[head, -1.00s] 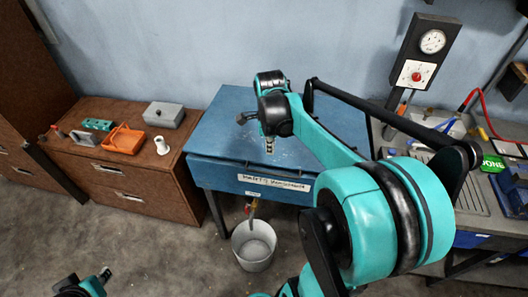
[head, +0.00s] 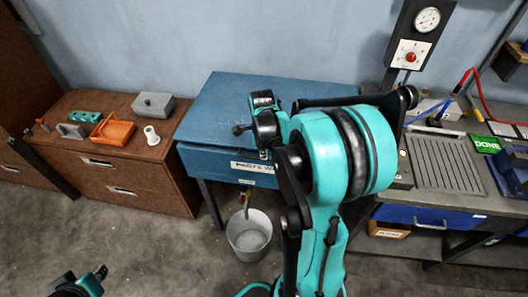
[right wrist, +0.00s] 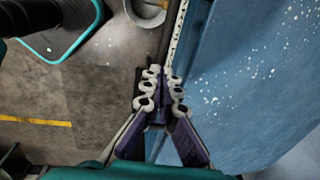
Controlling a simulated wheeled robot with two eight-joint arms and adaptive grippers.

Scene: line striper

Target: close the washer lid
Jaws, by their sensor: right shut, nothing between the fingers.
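The blue parts washer (head: 222,163) stands against the wall, with a white label on its front. Its lid (head: 232,103) lies flat across the top, down on the body as far as I can see; my right arm hides its right part. The lid's speckled blue surface also fills the right of the right wrist view (right wrist: 255,70). My right gripper (head: 264,153) is shut and empty at the lid's front edge, pointing down; its fingertips (right wrist: 161,88) are together beside that edge. Whether they touch it I cannot tell. My left gripper (head: 98,276) is low at the left, away from the washer.
A bucket (head: 249,236) stands on the floor below the washer's drain tap. A brown cabinet (head: 125,179) at left carries an orange tray (head: 113,131) and a grey box (head: 153,105). A workbench (head: 445,204) stands at right. The floor at front left is clear.

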